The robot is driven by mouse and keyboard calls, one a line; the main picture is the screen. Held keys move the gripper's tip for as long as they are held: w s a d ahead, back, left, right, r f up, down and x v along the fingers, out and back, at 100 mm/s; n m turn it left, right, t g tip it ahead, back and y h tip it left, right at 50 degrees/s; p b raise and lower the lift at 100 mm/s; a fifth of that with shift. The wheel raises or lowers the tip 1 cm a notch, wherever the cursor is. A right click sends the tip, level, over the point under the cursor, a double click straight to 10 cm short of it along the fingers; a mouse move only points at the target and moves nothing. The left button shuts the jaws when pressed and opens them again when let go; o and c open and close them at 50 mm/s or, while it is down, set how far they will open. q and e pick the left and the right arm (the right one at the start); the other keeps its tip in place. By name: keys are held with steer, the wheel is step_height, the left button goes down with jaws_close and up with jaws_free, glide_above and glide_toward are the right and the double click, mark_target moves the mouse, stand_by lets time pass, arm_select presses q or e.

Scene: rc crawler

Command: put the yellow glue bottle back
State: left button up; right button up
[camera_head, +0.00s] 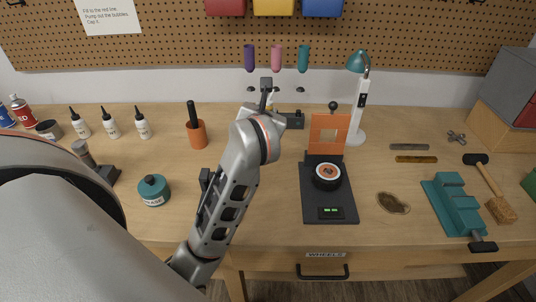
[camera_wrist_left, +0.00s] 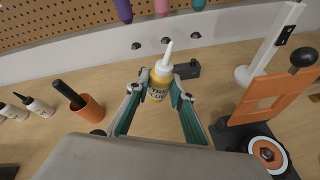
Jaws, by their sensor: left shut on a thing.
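The yellow glue bottle (camera_wrist_left: 157,93) has a white pointed nozzle and a printed label. In the left wrist view it stands nearly upright between the fingers of my left gripper (camera_wrist_left: 161,84), which is shut on it. In the head view my left gripper (camera_head: 267,103) is at the back middle of the bench, and the arm hides most of the bottle. I cannot tell whether the bottle's base touches the bench. A dark block (camera_wrist_left: 187,70) is just behind and to the right of the bottle; it also shows in the head view (camera_head: 290,120). My right gripper is not in view.
Several white bottles (camera_head: 110,124) stand at the left. An orange cup (camera_head: 197,134) is left of the arm. A black stand with a wheel (camera_head: 327,176) and orange frame (camera_head: 328,132) is to the right, near a lamp (camera_head: 358,100). A pegboard (camera_head: 180,40) is behind.

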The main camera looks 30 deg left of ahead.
arm_select(q)
steer(key=w+a+r+n+g+y+b, duration=0.1)
steer(key=w+r+n+g+y, duration=0.15)
steer(key=r+n, duration=0.35)
steer(key=shift+t, duration=0.35)
steer(key=f, duration=0.5)
steer(key=f+b, duration=0.1)
steer(key=f, duration=0.4)
steer(key=w+f+b, duration=0.1)
steer(key=f, duration=0.4)
steer(key=shift+d+f, duration=0.1)
steer(key=shift+f, duration=0.05)
step_height(320, 180, down, 4)
steer(key=shift+s+r+b, duration=0.1)
steer(key=shift+b, duration=0.4)
steer(key=shift+f+n+h, duration=0.25)
steer(key=shift+n, duration=0.05)
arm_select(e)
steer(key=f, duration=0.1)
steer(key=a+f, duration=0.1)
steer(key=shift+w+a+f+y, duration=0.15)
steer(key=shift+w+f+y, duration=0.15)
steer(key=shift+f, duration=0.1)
arm_select(q)
steer(key=shift+f, duration=0.1)
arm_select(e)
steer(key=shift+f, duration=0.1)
